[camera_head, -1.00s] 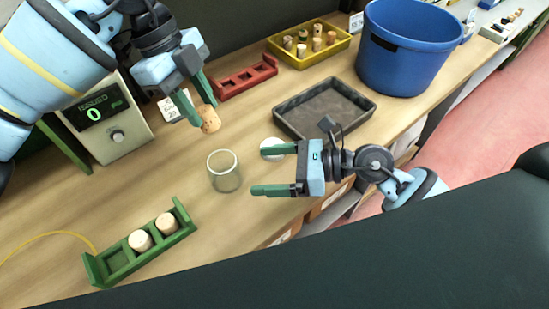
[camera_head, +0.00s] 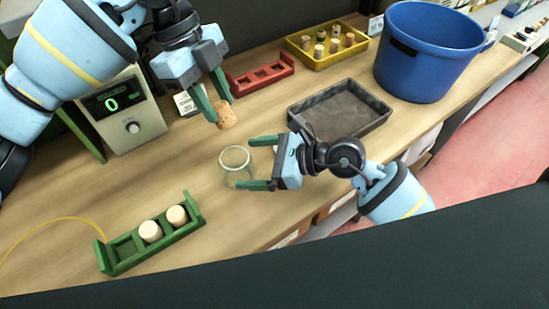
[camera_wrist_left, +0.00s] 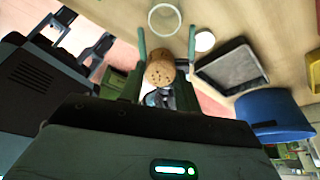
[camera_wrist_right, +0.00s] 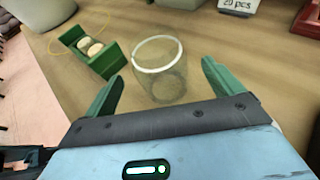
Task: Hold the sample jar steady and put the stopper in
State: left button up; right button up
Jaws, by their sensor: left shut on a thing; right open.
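The clear glass jar (camera_head: 237,176) stands upright and open on the wooden table; it also shows in the left wrist view (camera_wrist_left: 164,20) and right wrist view (camera_wrist_right: 160,85). My left gripper (camera_head: 221,108) is shut on a speckled brown cork stopper (camera_head: 226,117), holding it above the table, behind the jar in the head view. The stopper fills the jaws in the left wrist view (camera_wrist_left: 160,74). My right gripper (camera_head: 252,163) is open and low at the jar's right side, its fingertips reaching toward either side of the glass. I see no clear contact with the jar.
A green rack (camera_head: 128,264) holds two pale corks at front left. A red rack (camera_head: 262,84), yellow cork tray (camera_head: 352,52), dark tray (camera_head: 372,124) and blue bucket (camera_head: 428,70) stand behind. A counter box (camera_head: 148,125) is at left. A white disc (camera_wrist_left: 204,41) lies near the jar.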

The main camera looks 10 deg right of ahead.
jog(key=shift+x, duration=2.45)
